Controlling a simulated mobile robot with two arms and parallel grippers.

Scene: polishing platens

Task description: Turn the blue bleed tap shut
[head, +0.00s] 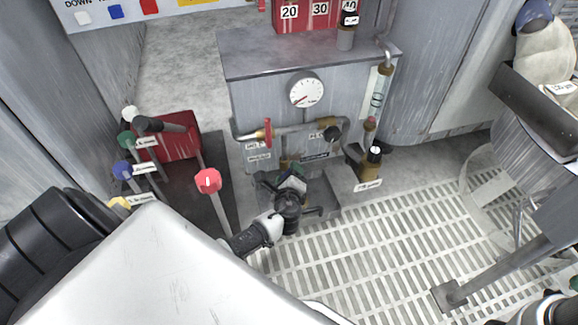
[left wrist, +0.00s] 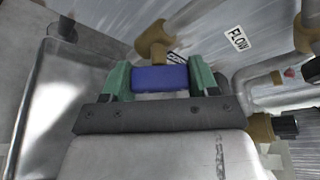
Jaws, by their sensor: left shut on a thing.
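The blue bleed tap (left wrist: 160,78) shows in the left wrist view as a blue handle on a brass fitting (left wrist: 155,40). My left gripper (left wrist: 160,82) is shut on it, one green fingertip pressed against each side. In the head view my left gripper (head: 293,180) reaches low in front of the grey cabinet, below the pipework. There the tap is hidden behind the gripper.
A grey cabinet (head: 262,95) carries a round gauge (head: 306,90) and a pipe with a red handwheel (head: 267,133). A FLOW label (left wrist: 239,39) is beside the tap. Levers with coloured knobs, one red (head: 208,180), stand to the left. Grated floor (head: 390,240) lies open at right.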

